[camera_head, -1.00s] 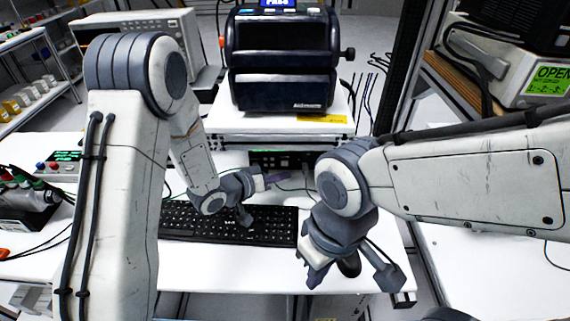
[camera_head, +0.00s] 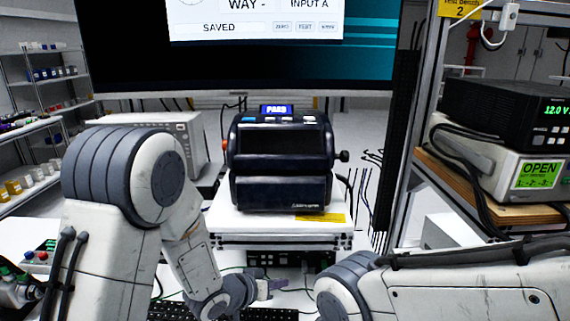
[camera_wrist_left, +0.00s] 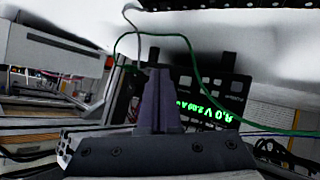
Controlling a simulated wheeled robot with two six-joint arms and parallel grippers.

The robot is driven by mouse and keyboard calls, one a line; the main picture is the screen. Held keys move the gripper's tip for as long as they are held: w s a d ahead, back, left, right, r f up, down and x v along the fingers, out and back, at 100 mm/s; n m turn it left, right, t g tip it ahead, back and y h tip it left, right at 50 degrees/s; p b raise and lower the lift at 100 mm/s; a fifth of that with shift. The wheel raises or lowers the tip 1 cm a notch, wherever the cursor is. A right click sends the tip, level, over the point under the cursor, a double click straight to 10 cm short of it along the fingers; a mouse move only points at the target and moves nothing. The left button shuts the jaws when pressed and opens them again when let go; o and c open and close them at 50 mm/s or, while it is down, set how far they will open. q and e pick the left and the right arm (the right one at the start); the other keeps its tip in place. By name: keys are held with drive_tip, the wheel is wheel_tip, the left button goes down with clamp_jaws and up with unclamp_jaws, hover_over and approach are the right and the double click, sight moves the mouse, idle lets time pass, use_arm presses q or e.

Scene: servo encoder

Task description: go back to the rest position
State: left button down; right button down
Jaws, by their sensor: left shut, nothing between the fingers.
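My left gripper (camera_head: 272,287) hangs in front of the white stand, above the back of the keyboard, at the bottom of the head view. Its purple fingers (camera_wrist_left: 157,100) are closed together and empty in the left wrist view. Just beyond them there is a black unit with green digits (camera_wrist_left: 205,108); I cannot tell if they touch. My right arm comes in at the lower right of the head view, but its gripper is below the picture's edge.
A dark bench machine (camera_head: 281,160) stands on a white stand (camera_head: 240,222). Behind it a large monitor (camera_head: 250,60) reads SAVED. The keyboard (camera_head: 270,314) is partly cut off. Power instruments (camera_head: 515,110) sit on a shelf at right. A green cable (camera_wrist_left: 196,70) passes near the left fingers.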

use_arm(q)
drive_tip(key=s+a+r+m+g+y, duration=0.1)
drive_tip(key=s+r+m+g+y, duration=0.1)
drive_tip(key=s, duration=1.2)
drive_tip(key=s+a+r+m+g+y, duration=0.2)
drive_tip(key=s+r+g+y, duration=0.2)
drive_tip(key=s, duration=1)
wheel_tip(320, 180, up, 2)
drive_tip(key=g, duration=0.2)
drive_tip(key=shift+r+g, duration=0.25)
drive_tip(key=shift+g, duration=0.05)
drive_tip(key=shift+s+a, duration=0.1)
